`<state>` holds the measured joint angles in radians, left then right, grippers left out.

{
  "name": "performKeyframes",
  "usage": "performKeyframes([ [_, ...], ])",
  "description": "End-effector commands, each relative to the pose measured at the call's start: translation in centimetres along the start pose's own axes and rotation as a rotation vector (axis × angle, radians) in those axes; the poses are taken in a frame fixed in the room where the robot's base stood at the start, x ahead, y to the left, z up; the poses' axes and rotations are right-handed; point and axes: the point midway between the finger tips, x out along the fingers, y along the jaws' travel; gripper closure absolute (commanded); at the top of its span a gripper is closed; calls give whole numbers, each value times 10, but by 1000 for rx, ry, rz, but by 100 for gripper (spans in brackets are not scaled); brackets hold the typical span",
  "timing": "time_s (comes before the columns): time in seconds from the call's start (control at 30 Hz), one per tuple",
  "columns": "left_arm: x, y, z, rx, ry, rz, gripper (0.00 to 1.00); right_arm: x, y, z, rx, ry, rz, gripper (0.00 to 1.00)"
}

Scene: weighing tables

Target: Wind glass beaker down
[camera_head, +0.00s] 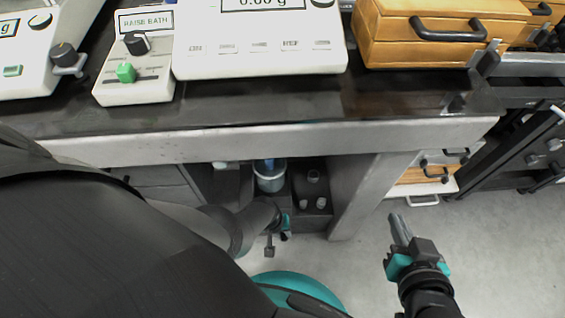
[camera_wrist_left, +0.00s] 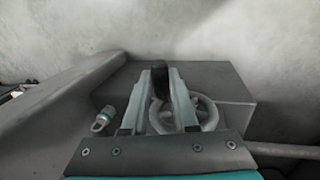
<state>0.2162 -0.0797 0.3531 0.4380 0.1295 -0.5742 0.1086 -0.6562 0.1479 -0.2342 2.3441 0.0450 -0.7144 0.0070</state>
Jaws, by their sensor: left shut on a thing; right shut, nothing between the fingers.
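A pale cylindrical vessel with a blue part above it, apparently the glass beaker (camera_head: 270,182), stands in the recess under the bench. In the left wrist view a grey handwheel (camera_wrist_left: 208,112) sits in front of a grey block. Its dark upright handle (camera_wrist_left: 159,72) is between the fingers of my left gripper (camera_wrist_left: 160,82), which is shut on it. In the head view my left gripper (camera_head: 285,222) is low in front of the recess, and the wheel is hard to make out there. My right gripper (camera_head: 399,228) is shut and empty, out over the floor at the right.
A control box (camera_head: 135,85) labelled RAISE BATH, with a green slider, stands on the bench beside a white balance (camera_head: 260,55). A wooden case (camera_head: 435,30) is at the right. The bench's front edge (camera_head: 300,140) overhangs the recess. The floor at the right is clear.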

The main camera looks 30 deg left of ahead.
Motion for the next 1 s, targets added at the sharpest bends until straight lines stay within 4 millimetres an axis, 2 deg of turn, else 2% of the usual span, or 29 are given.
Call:
performKeyframes([
  [0.03,0,1,5,-3,-9,15,100,-1,1,0,-1,-8,3,100],
  [0.53,-1,2,4,-3,-4,46,100,-1,3,2,-2,-26,8,100],
  [0.57,-1,2,4,-3,-4,46,70,-1,3,2,-2,-26,8,100],
  [0.6,-1,2,3,-3,-4,45,65,-1,3,2,-2,-26,8,100],
  [0.8,-1,1,2,-2,0,44,43,-1,3,1,-2,-25,8,100],
  [1.0,-1,1,0,-2,2,43,43,-1,3,1,-2,-24,7,100],
])
